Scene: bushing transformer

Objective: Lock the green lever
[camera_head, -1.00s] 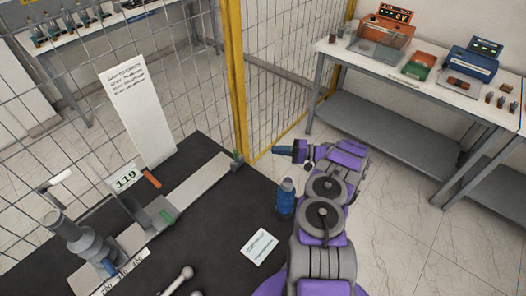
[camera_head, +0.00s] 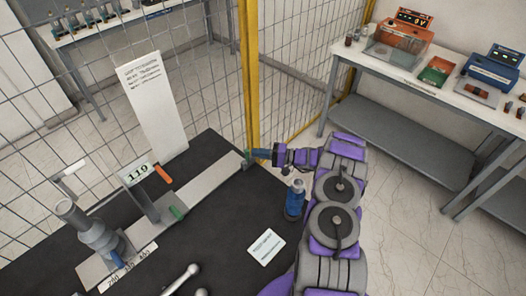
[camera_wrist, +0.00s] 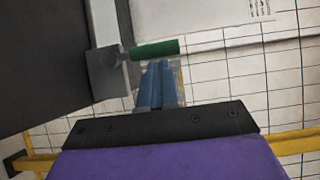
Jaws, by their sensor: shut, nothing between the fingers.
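A green lever (camera_wrist: 155,49) lies across the end of a grey metal rail, attached by a round pivot to a grey block (camera_wrist: 108,70). In the head view this green lever (camera_head: 247,160) is small and partly hidden at the rail's far end. My gripper (camera_head: 254,154) is beside it, with the blue fingers shut and empty. In the wrist view my gripper (camera_wrist: 158,72) has its fingertips just below the lever's handle; I cannot tell whether they touch.
The rail lies on a black tabletop (camera_head: 215,235) with a grey cylinder device (camera_head: 95,235), an orange handle (camera_head: 163,173), a blue bottle (camera_head: 295,200) and a paper label (camera_head: 267,246). A yellow-framed wire fence (camera_head: 250,80) stands close behind.

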